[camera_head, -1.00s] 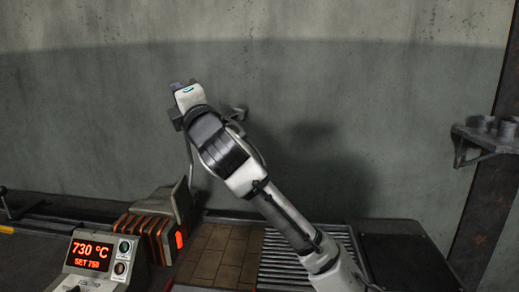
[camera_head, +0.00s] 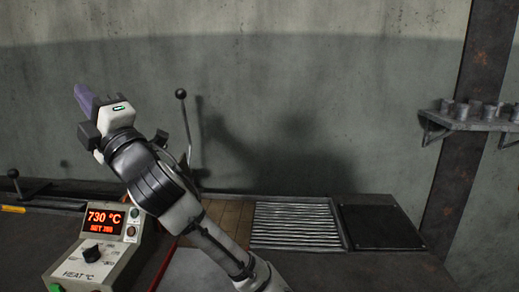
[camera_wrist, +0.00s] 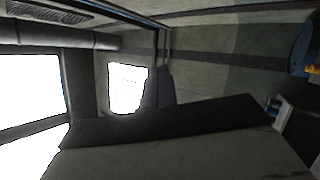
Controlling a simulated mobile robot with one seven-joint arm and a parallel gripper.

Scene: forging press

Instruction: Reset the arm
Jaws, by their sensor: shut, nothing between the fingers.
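My arm reaches up from the bottom of the head view and leans left. My gripper (camera_head: 82,92) is at its upper end, high against the grey wall and above the bench. Its purple-grey fingers point up and left; they look shut, with nothing visible in them. The wrist view looks along a dark wall with bright window openings (camera_wrist: 127,88); no held object shows there.
The heat control box (camera_head: 98,250), reading 730 °C, stands below the gripper. A black-knobbed lever (camera_head: 183,115) rises just right of the wrist. A slatted grate (camera_head: 296,226) and black plate (camera_head: 382,227) lie right. A wall shelf (camera_head: 465,124) holds several cups.

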